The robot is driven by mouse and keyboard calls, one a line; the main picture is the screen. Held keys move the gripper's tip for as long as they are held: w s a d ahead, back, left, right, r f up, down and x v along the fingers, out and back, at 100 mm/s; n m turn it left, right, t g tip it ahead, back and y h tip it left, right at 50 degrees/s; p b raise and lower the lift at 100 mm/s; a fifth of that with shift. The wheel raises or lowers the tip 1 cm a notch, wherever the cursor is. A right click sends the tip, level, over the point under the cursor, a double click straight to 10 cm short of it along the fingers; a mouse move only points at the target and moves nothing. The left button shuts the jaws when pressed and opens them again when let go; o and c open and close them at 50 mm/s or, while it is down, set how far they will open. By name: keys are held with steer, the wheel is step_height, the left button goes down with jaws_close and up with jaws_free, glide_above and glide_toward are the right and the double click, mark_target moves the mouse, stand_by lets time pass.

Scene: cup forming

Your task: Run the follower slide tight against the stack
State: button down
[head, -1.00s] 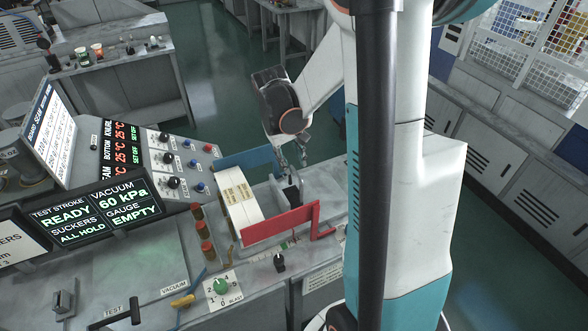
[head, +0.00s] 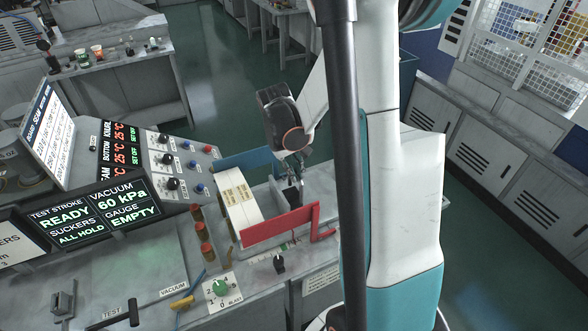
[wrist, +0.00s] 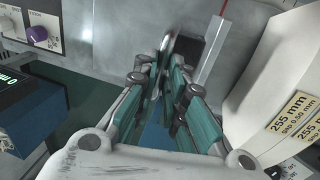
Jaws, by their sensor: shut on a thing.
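The stack (head: 238,205) of cream blanks with printed labels stands between a blue guide plate (head: 240,160) and a red guide plate (head: 275,226). The follower slide, a dark and grey block (head: 289,196), sits to its right in the same channel. My gripper (head: 291,182) is over the follower, its fingers shut on the follower's upper part. In the wrist view the fingers (wrist: 166,72) close around a thin metallic piece (wrist: 166,47), and the labelled stack (wrist: 265,105) is at the right. Whether the follower touches the stack is hard to tell.
A green dial (head: 219,288) and a small black switch (head: 279,264) are on the front. A display panel (head: 95,213) reads READY, 60 kPa, EMPTY. Open bench lies right of the follower.

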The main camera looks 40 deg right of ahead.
steer(key=shift+a, duration=0.1)
steer(key=shift+w+a+b, duration=0.1)
steer(key=shift+a+b, duration=0.25)
steer(key=shift+b, duration=0.1)
steer(key=c, duration=1.7)
jaws_free()
steer(key=shift+o, duration=0.2)
steer(key=shift+r, duration=0.1)
step_height(320, 180, up, 12)
steer(key=a, duration=0.2)
steer(key=shift+w+a+f, duration=0.15)
steer(key=shift+w+f, duration=0.05)
steer(key=shift+w, duration=0.1)
